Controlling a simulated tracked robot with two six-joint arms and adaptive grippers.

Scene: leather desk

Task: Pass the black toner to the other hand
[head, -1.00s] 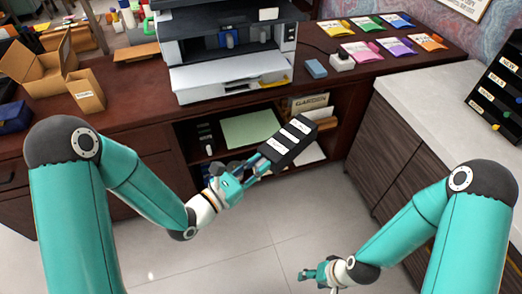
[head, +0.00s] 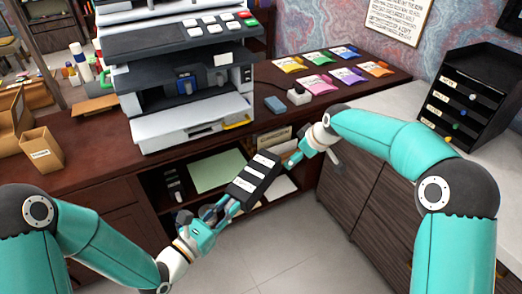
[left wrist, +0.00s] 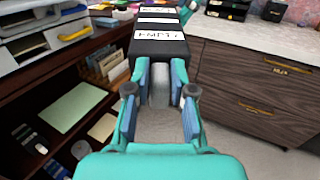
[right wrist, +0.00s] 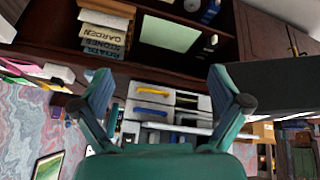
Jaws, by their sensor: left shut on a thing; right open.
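The black toner (head: 250,184) is a long black block with white labels, held tilted in the air in front of the dark wooden desk. My left gripper (head: 215,212) is shut on its lower end. In the left wrist view the toner (left wrist: 158,52) extends away from the fingers (left wrist: 160,100), and one label reads "EMPTY". My right gripper (head: 291,162) is open close to the toner's upper end. In the right wrist view its fingers (right wrist: 165,95) are spread with nothing between them, and the toner (right wrist: 275,88) shows at the right, outside the fingers.
A printer (head: 185,80) stands on the desk, with colored packets (head: 320,82) to its right. Open shelves below hold a green sheet (head: 216,172). A black drawer unit (head: 470,100) stands on the pale counter at right. Floor space in front is clear.

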